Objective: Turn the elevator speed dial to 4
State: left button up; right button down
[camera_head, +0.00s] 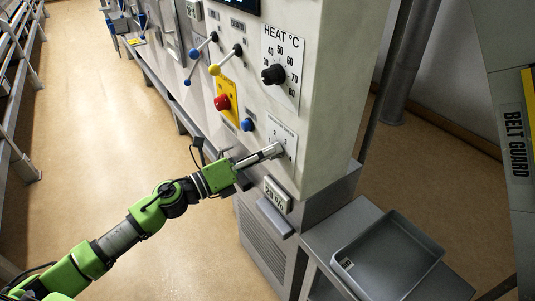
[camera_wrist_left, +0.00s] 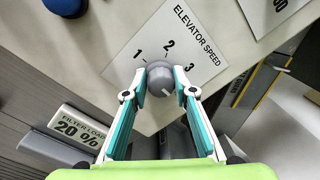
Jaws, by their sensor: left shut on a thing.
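The elevator speed dial is a small grey round knob on a white plate on the cabinet front, seen in the head view (camera_head: 280,147) and close up in the left wrist view (camera_wrist_left: 160,76). The plate (camera_wrist_left: 168,38) reads ELEVATOR SPEED, with 1, 2 and 3 clear around the knob. The spot for 4 is hidden by a finger in the wrist view. A pale mark on the knob points to the lower right, past the 3. My left gripper (camera_head: 273,151) is shut on the knob, one finger on each side. My right gripper is not in view.
Above the dial are a blue button (camera_head: 247,124), a red button (camera_head: 222,102) on yellow and the black heat knob (camera_head: 273,74). Below are a 20% label (camera_head: 277,195) and a grey handle (camera_head: 274,217). A grey tray (camera_head: 388,257) stands at the lower right.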

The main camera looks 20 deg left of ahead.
pick_arm(q)
jog(key=shift+f, duration=0.15)
jog(key=o, duration=1.1)
jog(key=shift+s, duration=0.1)
jog(key=v, duration=1.2)
